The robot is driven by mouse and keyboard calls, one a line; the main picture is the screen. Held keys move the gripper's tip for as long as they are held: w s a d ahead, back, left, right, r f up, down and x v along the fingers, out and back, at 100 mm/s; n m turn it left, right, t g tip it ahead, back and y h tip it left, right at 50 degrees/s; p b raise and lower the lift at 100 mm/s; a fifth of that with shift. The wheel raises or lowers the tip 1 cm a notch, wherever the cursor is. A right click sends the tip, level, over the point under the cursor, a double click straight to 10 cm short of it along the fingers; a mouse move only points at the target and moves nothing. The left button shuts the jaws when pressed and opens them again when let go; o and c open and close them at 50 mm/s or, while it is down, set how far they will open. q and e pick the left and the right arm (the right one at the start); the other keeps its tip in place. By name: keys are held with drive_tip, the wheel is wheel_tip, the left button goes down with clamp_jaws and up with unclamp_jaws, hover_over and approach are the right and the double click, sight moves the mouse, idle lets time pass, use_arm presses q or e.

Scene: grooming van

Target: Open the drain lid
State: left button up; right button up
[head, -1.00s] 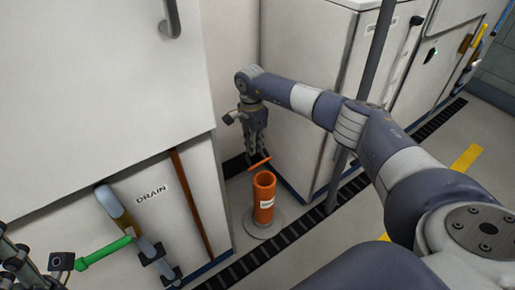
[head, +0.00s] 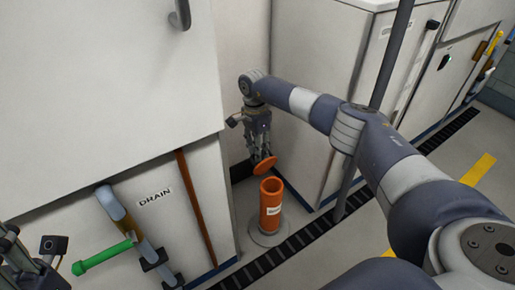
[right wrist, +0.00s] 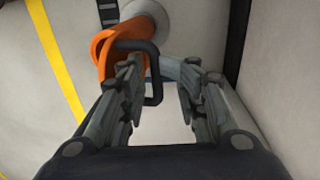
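The orange drain pipe (head: 271,210) stands upright on the floor with a white label and a round base; its top is open. The orange lid (head: 264,165) is tilted up above its back rim; I cannot make out a hinge. In the right wrist view the orange lid (right wrist: 106,48) has a dark loop handle (right wrist: 156,72). My right gripper (head: 262,153) points down right at the lid. In the right wrist view my right gripper (right wrist: 160,80) has its fingers apart, the left one overlapping the handle loop. My left gripper (head: 28,262) is partly visible at the lower left.
A green lever (head: 105,255) sticks out from a pipe beside the DRAIN label (head: 155,197), close to my left gripper. White cabinets (head: 320,90) stand behind and right of the orange pipe. A dark floor grate (head: 290,248) runs past it. Open floor lies at the right.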

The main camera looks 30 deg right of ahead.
wheel_tip(320, 180, up, 12)
drive_tip(key=shift+w, duration=0.45)
